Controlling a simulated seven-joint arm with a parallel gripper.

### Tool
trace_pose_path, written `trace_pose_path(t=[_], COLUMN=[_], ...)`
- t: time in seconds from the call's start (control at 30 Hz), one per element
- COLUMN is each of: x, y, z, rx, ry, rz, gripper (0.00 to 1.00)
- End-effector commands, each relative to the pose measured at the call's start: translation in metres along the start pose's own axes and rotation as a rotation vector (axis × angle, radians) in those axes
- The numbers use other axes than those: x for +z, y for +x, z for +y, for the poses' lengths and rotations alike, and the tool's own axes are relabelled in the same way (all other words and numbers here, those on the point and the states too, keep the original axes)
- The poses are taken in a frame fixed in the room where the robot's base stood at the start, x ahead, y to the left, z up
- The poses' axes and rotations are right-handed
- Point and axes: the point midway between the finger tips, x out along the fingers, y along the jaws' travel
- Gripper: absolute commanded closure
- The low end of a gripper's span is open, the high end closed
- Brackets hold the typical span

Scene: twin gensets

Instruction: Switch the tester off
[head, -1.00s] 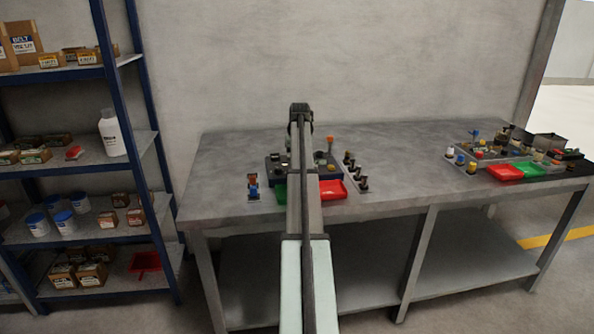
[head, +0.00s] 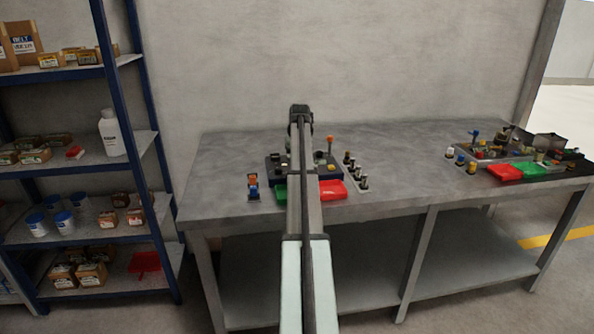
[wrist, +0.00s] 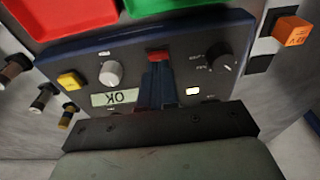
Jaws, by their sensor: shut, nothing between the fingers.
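The tester appears to be the dark blue panel box (wrist: 125,45) that fills the middle of the wrist view, upside down. It carries a display reading "OK" (wrist: 117,98), a grey knob (wrist: 111,74), a black knob (wrist: 219,56), a yellow button (wrist: 70,80), a small lit white lamp (wrist: 193,91) and a red switch (wrist: 158,56). My gripper (wrist: 157,68) is shut and empty, its tips right at the red switch. I cannot tell whether they touch it. In the head view the box (head: 275,170) is partly hidden behind my arm.
A red tray (head: 333,190) and a green tray (head: 281,193) lie at the box's front. An orange block (wrist: 291,30) on a stand is beside it, with several dark plugs (wrist: 46,95) on the other side. A similar station (head: 508,172) stands on the bench's right.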

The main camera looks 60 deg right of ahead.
Motion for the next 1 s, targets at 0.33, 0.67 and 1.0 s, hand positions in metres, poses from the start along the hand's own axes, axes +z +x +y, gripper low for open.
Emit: trace_pose_path(t=[0.33,0.67,1.0], x=[0.001,0.001,0.002], y=[0.004,0.009,0.013], z=[0.0,0.0,0.0], rx=[0.0,0.0,0.0], ry=[0.0,0.0,0.0], rz=[0.0,0.0,0.0], gripper=[1.0,1.0,1.0])
